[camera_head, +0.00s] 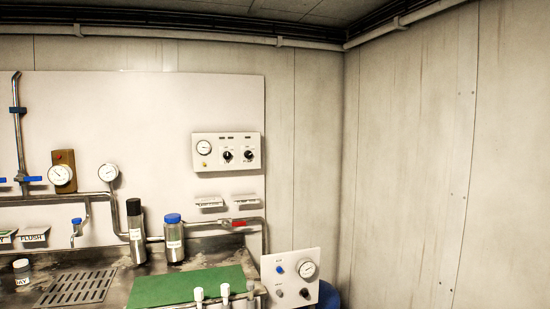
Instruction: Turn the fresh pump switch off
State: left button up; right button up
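A white wall panel (213,139) has a round gauge, a small yellowish lamp and two black rotary knobs, the left knob (227,156) and the right knob (249,155). A second white panel (308,254) stands lower, at the right end of the bench. It carries a gauge (306,270), a blue knob (280,270), a grey knob (279,292) and a dark knob (304,293). The labels are too small to read, so I cannot tell which control is the fresh pump switch or how it is set. Neither of my grippers is in view.
White-topped fittings (198,295) rise at the front edge. Pipes (95,199) and a red-handled valve (238,223) run along the wall.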

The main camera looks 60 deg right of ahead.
aim_at(249, 154)
jog(key=u, duration=1.45)
jog(key=i, duration=0.1)
jog(key=z, duration=3.2)
jog(key=i, duration=1)
jog(key=u, duration=0.2)
